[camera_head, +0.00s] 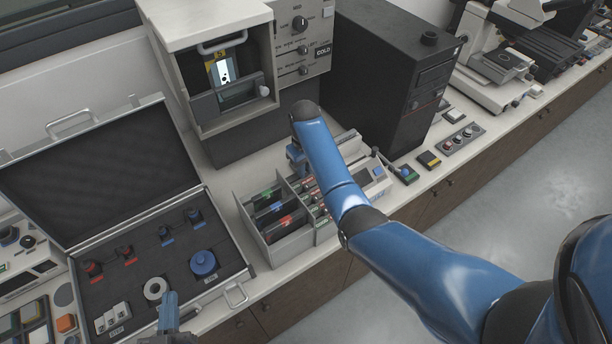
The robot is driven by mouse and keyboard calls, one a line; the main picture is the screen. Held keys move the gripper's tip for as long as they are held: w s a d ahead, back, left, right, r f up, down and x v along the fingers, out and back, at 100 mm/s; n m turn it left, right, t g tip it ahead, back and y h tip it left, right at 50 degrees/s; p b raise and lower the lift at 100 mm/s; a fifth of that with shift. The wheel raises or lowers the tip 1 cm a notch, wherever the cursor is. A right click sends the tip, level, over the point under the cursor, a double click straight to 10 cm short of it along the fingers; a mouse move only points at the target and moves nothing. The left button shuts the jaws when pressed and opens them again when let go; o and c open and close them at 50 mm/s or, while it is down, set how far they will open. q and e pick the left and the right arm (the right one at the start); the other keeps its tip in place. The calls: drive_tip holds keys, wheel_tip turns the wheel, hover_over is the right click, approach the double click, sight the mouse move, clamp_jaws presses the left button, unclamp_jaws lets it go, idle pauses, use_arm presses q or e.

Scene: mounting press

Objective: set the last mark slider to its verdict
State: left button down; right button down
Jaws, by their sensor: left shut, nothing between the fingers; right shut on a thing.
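A narrow board of mark sliders (318,209) with small green and red marks lies on the bench beside a grey divided rack. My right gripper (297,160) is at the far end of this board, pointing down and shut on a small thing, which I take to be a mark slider. My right arm and wrist cover much of that spot, so the slider's position cannot be read. My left gripper (168,305) is shut and empty at the bottom, over the front edge of the open case.
The grey rack (277,244) holds dark cards with green, blue and red labels. The open case (232,262) holds a blue round part and a white ring. A press cabinet (205,22) stands behind, with a black tower (385,70) to its right.

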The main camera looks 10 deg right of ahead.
drive_tip(key=shift+a, duration=0.1)
drive_tip(key=c, duration=1.1)
unclamp_jaws()
drive_tip(key=shift+o, duration=0.2)
wheel_tip(320, 180, up, 8)
drive_tip(key=shift+r+b, duration=0.1)
drive_tip(key=shift+b, duration=0.7)
drive_tip(key=shift+r+p, duration=1.35)
drive_tip(key=shift+p, duration=0.1)
